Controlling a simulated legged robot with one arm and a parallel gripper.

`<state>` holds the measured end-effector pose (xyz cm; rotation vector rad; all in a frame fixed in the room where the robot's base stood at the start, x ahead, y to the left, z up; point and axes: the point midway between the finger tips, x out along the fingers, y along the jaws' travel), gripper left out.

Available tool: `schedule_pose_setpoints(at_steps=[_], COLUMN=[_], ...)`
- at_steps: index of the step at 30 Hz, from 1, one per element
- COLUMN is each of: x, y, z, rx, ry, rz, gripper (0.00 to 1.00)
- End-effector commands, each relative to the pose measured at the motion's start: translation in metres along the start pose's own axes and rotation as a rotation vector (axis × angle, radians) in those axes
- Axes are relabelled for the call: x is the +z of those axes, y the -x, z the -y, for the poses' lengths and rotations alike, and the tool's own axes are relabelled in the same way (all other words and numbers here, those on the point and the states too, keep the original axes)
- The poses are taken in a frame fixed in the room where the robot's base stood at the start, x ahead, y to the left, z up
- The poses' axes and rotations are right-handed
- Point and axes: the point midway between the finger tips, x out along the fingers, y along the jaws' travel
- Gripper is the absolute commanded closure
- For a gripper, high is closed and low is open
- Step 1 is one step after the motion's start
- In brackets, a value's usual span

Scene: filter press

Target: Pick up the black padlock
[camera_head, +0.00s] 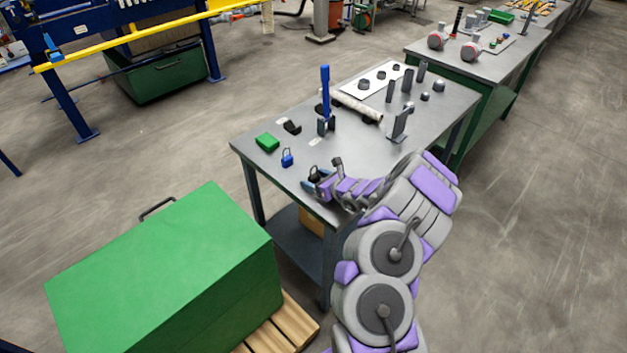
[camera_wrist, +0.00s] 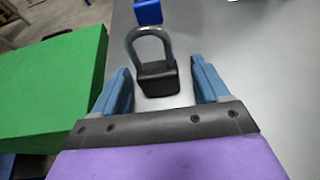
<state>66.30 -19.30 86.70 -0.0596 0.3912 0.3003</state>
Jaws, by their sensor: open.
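The black padlock (camera_wrist: 157,79) stands on the grey metal table (camera_head: 372,159), its grey shackle upward in the wrist view. In the head view the black padlock (camera_head: 314,173) is small and partly hidden by my gripper. My gripper (camera_wrist: 162,88) is open, with one blue finger on each side of the padlock's body. There is a visible gap between the padlock and the fingers. In the head view my gripper (camera_head: 313,182) is low over the table's near edge.
A blue padlock (camera_head: 287,159) stands just beyond the black one and also shows in the wrist view (camera_wrist: 148,12). A large green box (camera_head: 165,270) stands left of the table.

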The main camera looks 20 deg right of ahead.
Motion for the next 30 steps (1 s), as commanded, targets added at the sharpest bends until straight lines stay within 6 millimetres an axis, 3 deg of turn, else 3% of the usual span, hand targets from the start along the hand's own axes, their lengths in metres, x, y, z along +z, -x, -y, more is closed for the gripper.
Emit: schedule_pose_setpoints(at_steps=[2,20,30], x=[0.0004,0.0007,0.0038], y=[0.0002,0.0003,0.0013], z=[-0.0005,-0.0006,-0.0012], rx=[0.000,0.000,0.000], ry=[0.000,0.001,0.001], rz=[0.000,0.001,0.001], gripper=[0.26,0.82,0.84])
